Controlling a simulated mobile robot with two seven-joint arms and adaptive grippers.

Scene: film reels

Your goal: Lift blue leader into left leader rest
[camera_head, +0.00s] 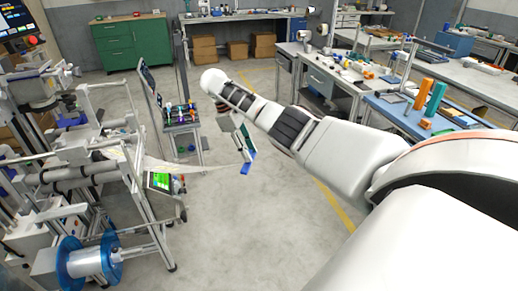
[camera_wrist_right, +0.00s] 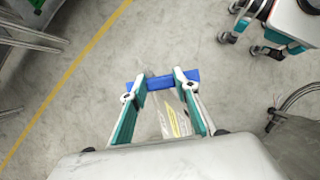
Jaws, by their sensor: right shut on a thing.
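The blue leader shows as a small blue bar (camera_wrist_right: 159,82) across the fingertips of my right gripper (camera_wrist_right: 159,88) in the wrist view. The teal-sided fingers are shut on it, and a clear strip with yellow marks runs back between them. In the head view the blue leader (camera_head: 248,162) hangs at the lower end of my right gripper (camera_head: 245,148), above open floor. A thin pale film web (camera_head: 190,166) stretches from the machine at left towards it. I cannot tell which part is the left leader rest. My left gripper is not in view.
The metal-framed machine (camera_head: 110,160) fills the left, with a blue-flanged reel (camera_head: 85,260) low down and a small green-screened panel (camera_head: 160,181). A cart (camera_head: 182,117) stands behind the film. A blue-topped table (camera_head: 400,112) stands at right. The floor between is clear.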

